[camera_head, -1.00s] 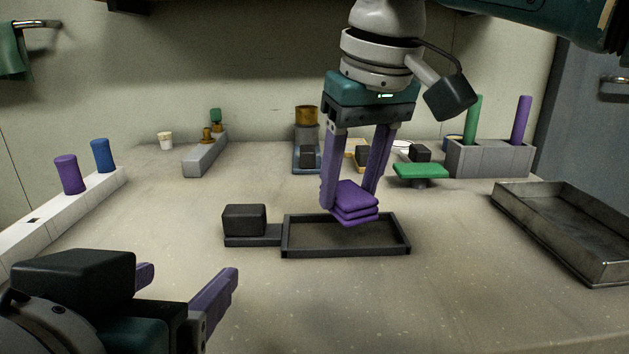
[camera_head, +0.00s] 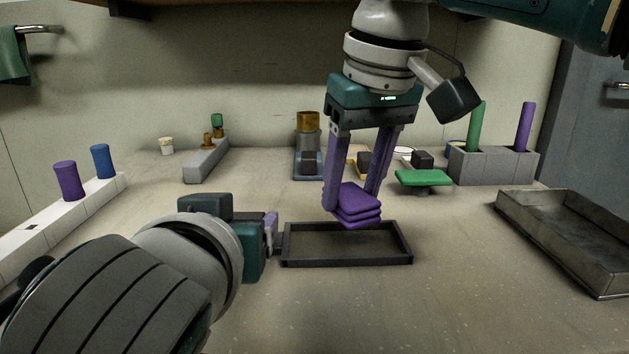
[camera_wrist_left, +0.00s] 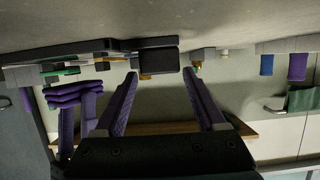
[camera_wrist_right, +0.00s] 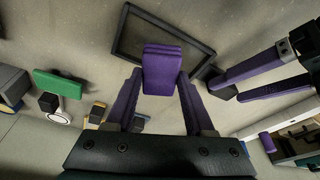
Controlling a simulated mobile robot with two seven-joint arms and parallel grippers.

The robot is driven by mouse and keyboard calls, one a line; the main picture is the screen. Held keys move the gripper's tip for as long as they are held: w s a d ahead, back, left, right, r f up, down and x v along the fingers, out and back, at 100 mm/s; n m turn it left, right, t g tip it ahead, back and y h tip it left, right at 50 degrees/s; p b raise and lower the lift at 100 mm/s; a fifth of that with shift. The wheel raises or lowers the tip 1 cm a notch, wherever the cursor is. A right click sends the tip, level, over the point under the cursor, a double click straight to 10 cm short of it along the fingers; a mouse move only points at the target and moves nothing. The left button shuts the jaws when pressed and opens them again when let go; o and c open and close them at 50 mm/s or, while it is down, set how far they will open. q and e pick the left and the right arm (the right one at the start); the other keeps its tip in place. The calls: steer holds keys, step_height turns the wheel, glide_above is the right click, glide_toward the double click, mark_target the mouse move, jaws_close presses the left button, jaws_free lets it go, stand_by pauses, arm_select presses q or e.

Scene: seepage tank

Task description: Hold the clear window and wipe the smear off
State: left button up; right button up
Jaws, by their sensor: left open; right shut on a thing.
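The clear window, a dark rectangular frame (camera_head: 345,262), lies on the table; it also shows in the right wrist view (camera_wrist_right: 122,40). Its black handle block (camera_wrist_left: 158,62) is between the open fingers of my left gripper (camera_wrist_left: 160,76), near their tips; whether they touch it I cannot tell. In the head view my left gripper (camera_head: 270,231) is at the window's left end, and my arm hides the block. My right gripper (camera_head: 356,198) is shut on a folded purple cloth (camera_wrist_right: 163,68) held over the window, apparently just above its back part. I cannot make out a smear.
A metal tray (camera_head: 570,245) lies at the right. A grey holder (camera_head: 492,166) with green and purple rods and a green pad (camera_head: 423,178) stand behind. A white rack (camera_head: 60,215) with two cylinders is at the left. The table in front of the window is clear.

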arm_select(q)
steer(key=shift+x, duration=0.85)
jaws_close()
stand_by(0.3)
stand_by(0.9)
